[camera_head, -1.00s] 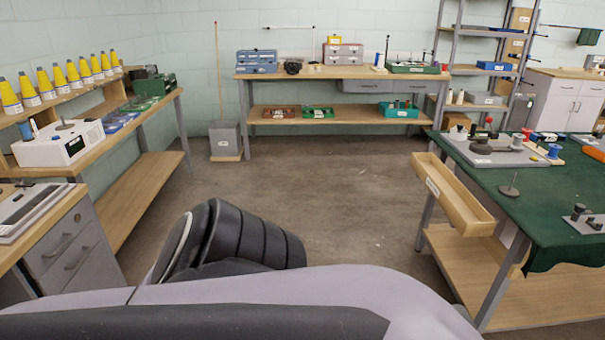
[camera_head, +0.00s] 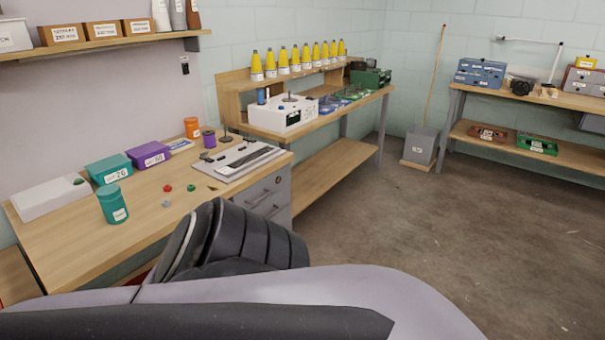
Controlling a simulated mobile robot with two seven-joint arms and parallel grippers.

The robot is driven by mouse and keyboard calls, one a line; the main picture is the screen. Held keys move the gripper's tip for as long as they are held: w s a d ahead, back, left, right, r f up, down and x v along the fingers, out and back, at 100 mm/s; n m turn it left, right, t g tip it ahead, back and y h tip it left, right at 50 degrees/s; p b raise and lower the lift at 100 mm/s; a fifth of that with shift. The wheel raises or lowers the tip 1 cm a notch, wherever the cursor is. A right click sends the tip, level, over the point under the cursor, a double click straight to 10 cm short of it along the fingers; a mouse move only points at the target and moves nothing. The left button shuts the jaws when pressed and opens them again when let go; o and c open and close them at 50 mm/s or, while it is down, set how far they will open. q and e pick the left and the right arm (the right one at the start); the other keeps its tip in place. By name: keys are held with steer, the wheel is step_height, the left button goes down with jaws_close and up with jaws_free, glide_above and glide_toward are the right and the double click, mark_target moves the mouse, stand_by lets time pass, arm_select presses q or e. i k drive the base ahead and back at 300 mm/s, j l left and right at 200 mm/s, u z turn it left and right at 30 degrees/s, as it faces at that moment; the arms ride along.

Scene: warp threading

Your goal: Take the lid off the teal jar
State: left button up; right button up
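The teal jar (camera_head: 114,204) stands upright near the left front part of the wooden desk (camera_head: 130,243). It has a teal lid (camera_head: 109,190) on top and a white label on its side. Neither gripper shows in the head view. Part of my own arm fills the lower middle of the view, to the right of the jar and apart from it in the picture.
Behind the jar are a teal box (camera_head: 110,169), a purple box (camera_head: 148,155) and a white box (camera_head: 50,197). Small red, green and grey pieces lie right of it. A flat grey device (camera_head: 238,160) sits farther right. The floor (camera_head: 460,230) at right is open.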

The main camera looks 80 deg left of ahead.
mark_target(115, 210)
steer(key=u, duration=3.4)
